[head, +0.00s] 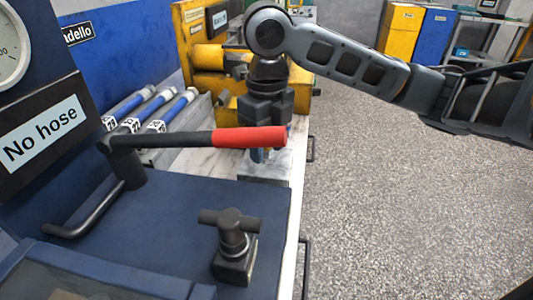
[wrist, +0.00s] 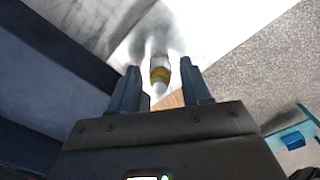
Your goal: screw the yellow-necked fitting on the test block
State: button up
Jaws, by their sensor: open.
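The yellow-necked fitting (wrist: 159,75) shows in the wrist view as a pale metal piece with a yellow band and a light tip. It lies between the two blue fingers of my gripper (wrist: 160,68), with a visible gap on each side. My gripper is open and points down at the bench top. In the head view my gripper (head: 261,155) is over the bench, mostly hidden behind the red-handled lever. The fitting cannot be made out in the head view. I cannot pick out the test block for certain in either view.
The red-handled lever (head: 240,137) crosses in front of my gripper. A dark T-handled valve (head: 233,240) stands on the blue housing (head: 160,230). Several blue-and-silver cylinders (head: 150,112) lie to the left. Yellow machinery (head: 205,70) stands behind. Open floor (head: 400,200) lies to the right.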

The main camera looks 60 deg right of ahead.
jog(key=shift+n, duration=0.4)
dwell(0.3)
grip_shut()
jog(key=m+p, duration=0.1)
jog(key=m, duration=0.3)
jog(key=shift+r, duration=0.1)
jog(key=shift+m+p, duration=0.3)
jog(key=shift+m, duration=0.6)
